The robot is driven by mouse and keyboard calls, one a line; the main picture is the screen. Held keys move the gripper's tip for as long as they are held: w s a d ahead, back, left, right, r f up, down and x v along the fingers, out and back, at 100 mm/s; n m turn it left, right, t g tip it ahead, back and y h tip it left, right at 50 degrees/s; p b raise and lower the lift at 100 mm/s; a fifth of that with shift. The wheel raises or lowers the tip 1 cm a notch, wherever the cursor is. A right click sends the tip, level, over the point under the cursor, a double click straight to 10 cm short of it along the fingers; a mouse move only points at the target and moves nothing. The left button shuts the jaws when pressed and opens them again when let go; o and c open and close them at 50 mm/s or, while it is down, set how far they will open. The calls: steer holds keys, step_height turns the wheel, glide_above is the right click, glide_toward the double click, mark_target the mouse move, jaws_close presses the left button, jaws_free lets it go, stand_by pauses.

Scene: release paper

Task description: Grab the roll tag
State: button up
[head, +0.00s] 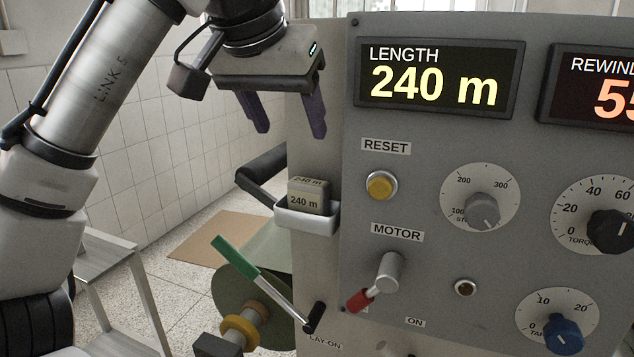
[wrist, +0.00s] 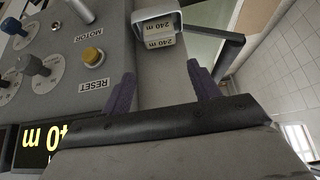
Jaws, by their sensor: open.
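The roll tag (head: 308,198) is a small beige-grey block marked "240 m". It sits in a white holder (head: 307,219) on the left edge of the machine panel. In the wrist view the tag (wrist: 160,38) and its holder (wrist: 137,28) appear at the top, beyond the fingertips. My gripper (head: 288,132) is open and empty, with two purple fingers pointing down. It is above the tag and a little to its left in the head view. In the wrist view the gripper (wrist: 163,82) has the tag roughly in line with the gap between its fingers.
The grey control panel (head: 430,180) with displays, knobs and a yellow reset button (head: 381,186) stands to the right. A black roller arm (head: 262,172) is just left of the holder. A green-handled lever (head: 236,257) is below.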

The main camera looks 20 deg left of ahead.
mark_target(307, 182)
steer(key=shift+g, duration=0.3)
steer(key=x, duration=0.7)
steer(key=shift+a+f+p, duration=0.15)
steer(key=shift+f+p, duration=0.05)
steer(key=shift+p, duration=0.2)
steer(key=shift+p+x, duration=1.05)
steer(key=shift+x, duration=2.05)
steer(key=c, duration=0.6)
steer(key=shift+c, duration=0.2)
steer(key=shift+s, duration=0.1)
